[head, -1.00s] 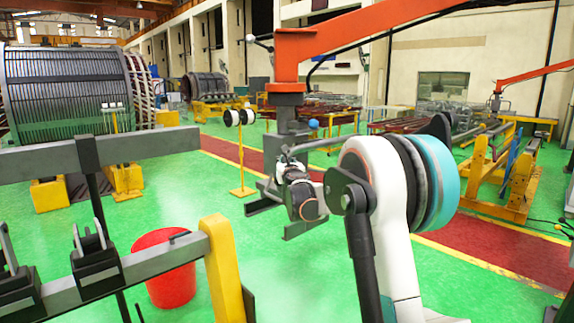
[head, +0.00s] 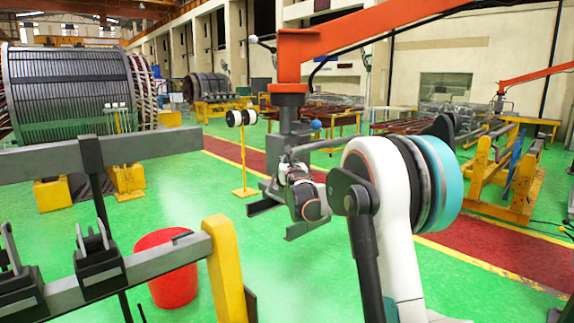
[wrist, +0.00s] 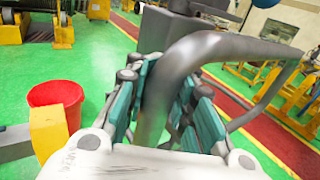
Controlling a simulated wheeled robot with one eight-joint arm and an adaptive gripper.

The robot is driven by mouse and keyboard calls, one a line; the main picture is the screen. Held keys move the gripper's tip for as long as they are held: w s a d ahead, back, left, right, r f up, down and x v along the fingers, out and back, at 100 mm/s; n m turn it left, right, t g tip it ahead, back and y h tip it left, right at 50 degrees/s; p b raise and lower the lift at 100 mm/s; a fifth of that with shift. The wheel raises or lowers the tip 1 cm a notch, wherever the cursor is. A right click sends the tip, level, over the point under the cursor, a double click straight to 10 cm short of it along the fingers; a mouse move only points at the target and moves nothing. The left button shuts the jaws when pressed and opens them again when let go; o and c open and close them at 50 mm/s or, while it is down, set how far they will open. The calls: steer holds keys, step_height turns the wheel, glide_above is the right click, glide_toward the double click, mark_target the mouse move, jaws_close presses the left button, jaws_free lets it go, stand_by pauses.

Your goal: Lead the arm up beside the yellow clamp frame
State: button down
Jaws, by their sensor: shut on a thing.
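The yellow clamp frame (head: 226,262) stands in the left foreground of the head view, with grey crossbars and black clamps (head: 97,262). Its yellow end also shows at the left of the wrist view (wrist: 48,132). My gripper (wrist: 165,98) has its teal-padded fingers shut around a thick grey curved handle (wrist: 205,47). In the head view my gripper (head: 290,172) is at the grey post under the orange lifting arm (head: 345,37), to the right of the clamp frame and apart from it. The fingertips are small and partly hidden there.
A red bucket (head: 168,275) stands on the green floor behind the clamp frame. A yellow stand with white spools (head: 243,160) is farther back. A large stator (head: 68,92) is at the far left. Yellow trestles (head: 505,180) stand at the right. Green floor is open between.

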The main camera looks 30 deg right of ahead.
steer(key=shift+d, duration=0.15)
steer(key=c, duration=1.3)
jaws_free()
steer(key=shift+s, duration=0.1)
steer(key=v, duration=1.2)
steer(key=s+a+f+n+g+y+b, duration=0.1)
steer(key=s+a+f+n+y+b, duration=0.2)
steer(key=a+n, duration=0.4)
steer(key=s+a+f+n+g+y+b, duration=0.1)
steer(key=s+a+n+y+b, duration=0.1)
steer(key=s+a+n, duration=0.5)
steer(key=s+a+f+n+g+y+b, duration=0.1)
steer(key=s+a+f+n+y+b, duration=0.15)
steer(key=a+n, duration=0.45)
steer(key=s+f+n+g, duration=0.2)
steer(key=s+f+n, duration=0.4)
steer(key=s, duration=0.4)
steer(key=s+a+f+n+g+h+b, duration=0.1)
steer(key=s+f+n+g, duration=0.1)
steer(key=s+f+n, duration=0.4)
steer(key=s+f+n+g+h+b, duration=0.1)
steer(key=s+f+n+g, duration=0.2)
steer(key=s, duration=1.1)
steer(key=shift+s+a+f+n, duration=0.1)
steer(key=shift+s+f+n, duration=0.05)
steer(key=shift+f+n, duration=0.85)
steer(key=shift+s+a+f+n, duration=0.1)
steer(key=shift+s+f+n, duration=0.1)
steer(key=shift+f+n, duration=0.8)
